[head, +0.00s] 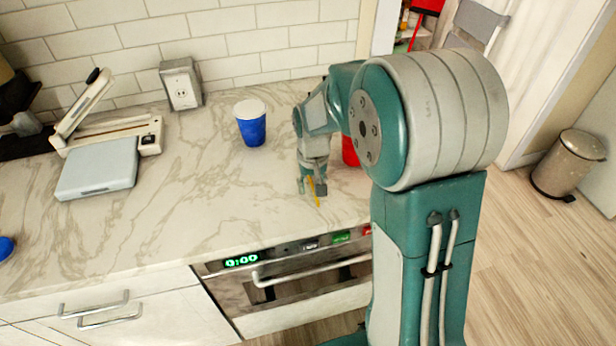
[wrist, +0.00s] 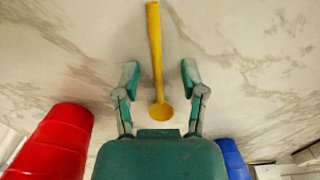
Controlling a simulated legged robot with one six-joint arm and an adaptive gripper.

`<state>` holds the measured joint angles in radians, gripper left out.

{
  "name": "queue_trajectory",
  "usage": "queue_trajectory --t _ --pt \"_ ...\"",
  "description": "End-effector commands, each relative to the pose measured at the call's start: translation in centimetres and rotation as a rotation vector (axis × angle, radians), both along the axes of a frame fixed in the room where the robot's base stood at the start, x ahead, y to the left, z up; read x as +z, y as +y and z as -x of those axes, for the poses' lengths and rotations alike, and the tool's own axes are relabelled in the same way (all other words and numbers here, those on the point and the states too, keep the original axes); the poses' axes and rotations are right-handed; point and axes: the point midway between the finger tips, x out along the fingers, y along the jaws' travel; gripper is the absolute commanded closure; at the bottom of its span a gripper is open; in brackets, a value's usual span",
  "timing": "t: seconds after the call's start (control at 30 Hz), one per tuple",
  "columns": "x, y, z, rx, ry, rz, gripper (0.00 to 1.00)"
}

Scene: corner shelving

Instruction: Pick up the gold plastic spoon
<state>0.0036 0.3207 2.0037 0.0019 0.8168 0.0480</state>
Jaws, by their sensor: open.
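The gold spoon (wrist: 156,55) lies on the marble counter. In the wrist view its handle points up and its bowl is nearest my gripper. My gripper (wrist: 160,75) is open, with one finger on each side of the spoon and a gap to both. In the head view my gripper (head: 312,187) is low over the counter near its front edge. Part of the yellow spoon (head: 317,197) shows at the fingers there; the rest is hidden. I cannot tell how high the fingers are above the counter.
A blue cup (head: 251,130) with a white top stands behind my gripper. A red cup (head: 350,152) is partly hidden behind my arm; it also shows in the wrist view (wrist: 52,145). A white appliance (head: 100,165) sits at the left. The counter (head: 190,215) between is clear.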

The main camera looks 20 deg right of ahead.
Motion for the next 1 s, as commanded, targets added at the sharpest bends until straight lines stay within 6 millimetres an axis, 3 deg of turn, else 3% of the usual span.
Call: queue_trajectory --t 0.1,0.2,0.37,0.77,1.0 --pt "0.0 0.0 0.0 0.000 0.000 0.000 0.46" --pt "0.0 0.1 0.0 0.000 0.000 0.001 0.70" --pt "0.0 0.1 0.0 0.000 0.000 0.001 1.00" --pt "0.2 0.1 0.0 0.000 0.000 0.001 1.00" --pt "2.4 0.1 -0.1 0.000 -0.005 0.001 1.00"
